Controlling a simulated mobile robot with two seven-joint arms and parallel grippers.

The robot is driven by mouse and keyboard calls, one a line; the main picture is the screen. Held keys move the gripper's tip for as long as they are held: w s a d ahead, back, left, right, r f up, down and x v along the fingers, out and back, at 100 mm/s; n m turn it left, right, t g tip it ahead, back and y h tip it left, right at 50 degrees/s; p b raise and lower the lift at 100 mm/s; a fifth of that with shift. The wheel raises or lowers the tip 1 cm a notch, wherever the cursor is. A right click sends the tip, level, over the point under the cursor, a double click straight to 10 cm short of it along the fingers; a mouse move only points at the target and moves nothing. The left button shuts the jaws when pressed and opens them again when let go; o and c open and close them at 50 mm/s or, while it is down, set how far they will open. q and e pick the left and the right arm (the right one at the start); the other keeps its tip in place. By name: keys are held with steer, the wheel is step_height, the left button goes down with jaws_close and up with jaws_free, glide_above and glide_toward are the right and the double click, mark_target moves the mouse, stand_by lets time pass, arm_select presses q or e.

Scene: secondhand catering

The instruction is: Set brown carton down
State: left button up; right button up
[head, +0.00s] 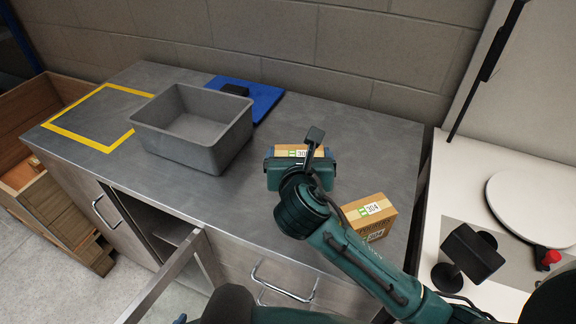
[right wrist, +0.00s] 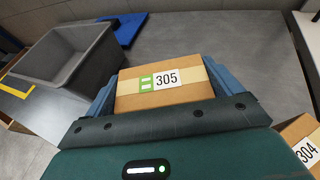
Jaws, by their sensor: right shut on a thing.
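The brown carton (right wrist: 135,101) marked 305 sits between the blue fingers of my right gripper (right wrist: 160,88), which is shut on it. In the head view this carton (head: 284,153) shows behind my right gripper (head: 299,156), over the middle right of the grey counter (head: 265,210). Its lower part is hidden, so I cannot tell whether it touches the counter. A second brown carton (head: 364,218) marked 304 stands on the counter to the right, and also shows at the right edge of the wrist view (right wrist: 299,133). My left gripper is not visible.
A grey bin (head: 228,143) stands left of the held carton. A blue mat (head: 266,98) with a black item (head: 235,90) lies behind it. A yellow outlined square (head: 120,140) at the counter's left end is empty.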

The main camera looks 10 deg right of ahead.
steer(key=shift+w+f, duration=0.1)
steer(key=shift+f, duration=2.85)
steer(key=shift+f, duration=0.1)
steer(key=o, duration=0.9)
steer(key=shift+f, duration=0.1)
steer(key=v, duration=1.2)
steer(key=shift+d, duration=0.1)
